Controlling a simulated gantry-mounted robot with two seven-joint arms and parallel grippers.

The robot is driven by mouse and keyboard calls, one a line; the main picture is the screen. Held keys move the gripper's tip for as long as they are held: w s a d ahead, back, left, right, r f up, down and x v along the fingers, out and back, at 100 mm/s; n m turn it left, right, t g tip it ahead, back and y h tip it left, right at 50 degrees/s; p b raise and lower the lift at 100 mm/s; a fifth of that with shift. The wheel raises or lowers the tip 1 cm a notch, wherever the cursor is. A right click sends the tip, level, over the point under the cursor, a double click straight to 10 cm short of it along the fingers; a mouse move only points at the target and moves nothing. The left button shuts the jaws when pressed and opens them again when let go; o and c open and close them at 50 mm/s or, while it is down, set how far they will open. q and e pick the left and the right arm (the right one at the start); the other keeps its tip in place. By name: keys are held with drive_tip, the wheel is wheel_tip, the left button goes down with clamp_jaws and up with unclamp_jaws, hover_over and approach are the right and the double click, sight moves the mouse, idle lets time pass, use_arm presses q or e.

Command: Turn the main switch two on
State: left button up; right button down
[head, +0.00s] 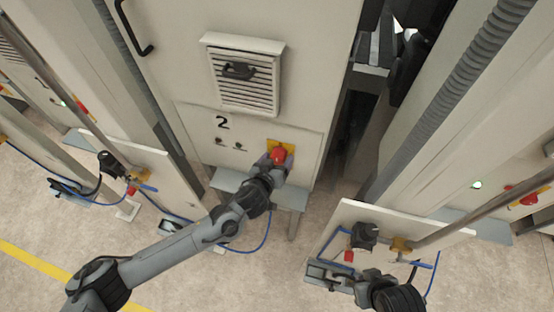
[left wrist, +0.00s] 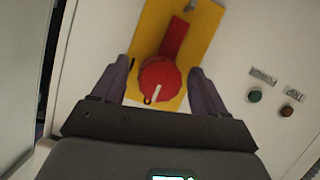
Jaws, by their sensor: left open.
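The main switch is a round red knob (left wrist: 160,75) on a yellow plate (left wrist: 205,22), on the pale cabinet front marked 2. A white mark on the knob points toward the bottom of the left wrist view, slightly left. A red bar runs up the plate behind the knob. In the head view the red knob (head: 278,155) sits low on the cabinet, right of the number. My left gripper (left wrist: 160,84) is open, with one finger on each side of the knob; gaps show, most clearly on the left. It also shows at the switch in the head view (head: 274,161).
A green button (left wrist: 254,96) and a dark reddish button (left wrist: 287,110) sit right of the plate in the wrist view. A louvred vent (head: 245,82) is above the 2. A grey ledge (head: 293,197) juts out below the switch. Side panels carry blue hoses.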

use_arm(q)
drive_tip(key=shift+c, duration=0.3)
drive_tip(key=c, duration=1)
